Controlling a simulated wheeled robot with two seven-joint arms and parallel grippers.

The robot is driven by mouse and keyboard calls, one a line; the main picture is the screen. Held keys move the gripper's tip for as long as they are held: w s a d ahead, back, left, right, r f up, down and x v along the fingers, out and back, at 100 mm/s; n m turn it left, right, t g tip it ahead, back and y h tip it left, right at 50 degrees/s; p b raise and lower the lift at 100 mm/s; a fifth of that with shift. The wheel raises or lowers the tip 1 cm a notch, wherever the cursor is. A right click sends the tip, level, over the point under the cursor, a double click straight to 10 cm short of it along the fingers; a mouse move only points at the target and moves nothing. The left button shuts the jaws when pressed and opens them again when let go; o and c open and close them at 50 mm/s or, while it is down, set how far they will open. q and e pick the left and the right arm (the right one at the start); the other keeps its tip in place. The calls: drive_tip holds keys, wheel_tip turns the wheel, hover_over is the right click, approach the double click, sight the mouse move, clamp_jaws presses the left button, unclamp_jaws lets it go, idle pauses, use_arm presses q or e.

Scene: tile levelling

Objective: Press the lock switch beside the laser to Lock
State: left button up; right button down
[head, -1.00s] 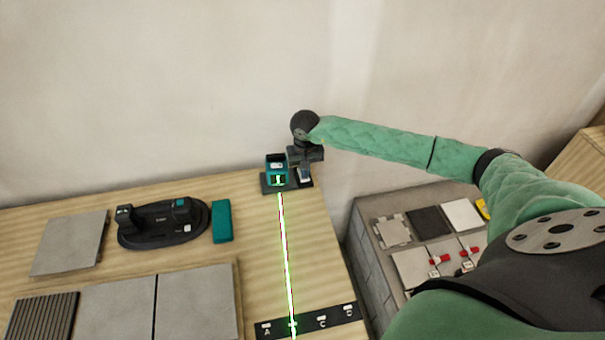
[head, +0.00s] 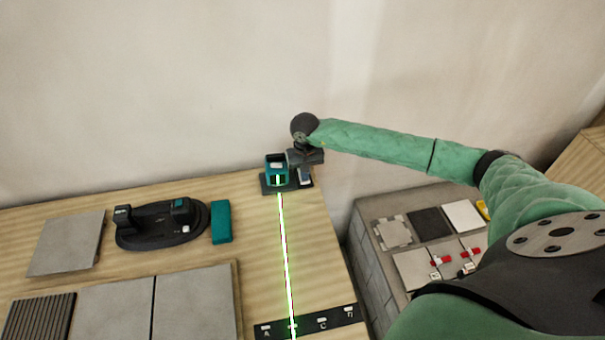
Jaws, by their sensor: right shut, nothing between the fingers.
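The teal laser (head: 277,170) stands on a black base at the back right of the wooden table. Its green line runs forward over the table to a black strip marked with letters (head: 338,319). The lock switch (head: 305,175), a small pale and blue piece, sits just right of the laser on the same base. My right gripper (head: 305,163) is shut and points down directly over the switch, hiding part of it. I cannot tell whether the fingertips touch it, nor which position it is in. My left gripper is not in view.
On the table (head: 300,250) are a black suction lifter (head: 160,225), a teal block (head: 221,222), a loose grey tile (head: 67,243) and laid tiles (head: 195,303). A grey block stand (head: 372,255) with tile samples and red clips is at right. A wall rises close behind the laser.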

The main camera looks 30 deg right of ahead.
drive_tip(key=shift+r, duration=0.15)
wheel_tip(320, 180, up, 7)
idle(0.9)
